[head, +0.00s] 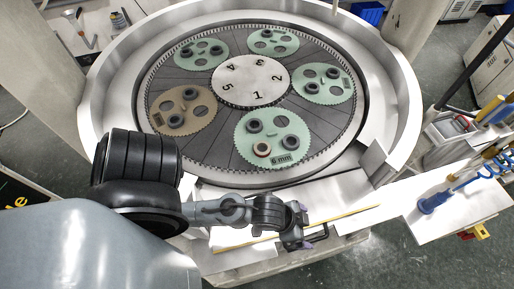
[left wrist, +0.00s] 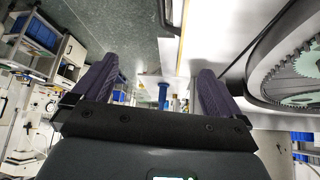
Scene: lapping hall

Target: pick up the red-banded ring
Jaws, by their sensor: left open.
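A ring with a reddish-tan band (head: 262,149) lies on the green toothed carrier disc (head: 280,157) marked "6 mm", at the near side of the round machine. The ring cannot be made out there. My right gripper does not show.
The machine's raised metal rim (head: 95,100) surrounds the plate. Other carriers, green and one brown (head: 187,121), hold dark rings around the numbered centre (head: 250,82). A yellow strip (head: 345,214) runs along the ledge. A white side table (head: 465,200) with blue-handled tools stands right.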

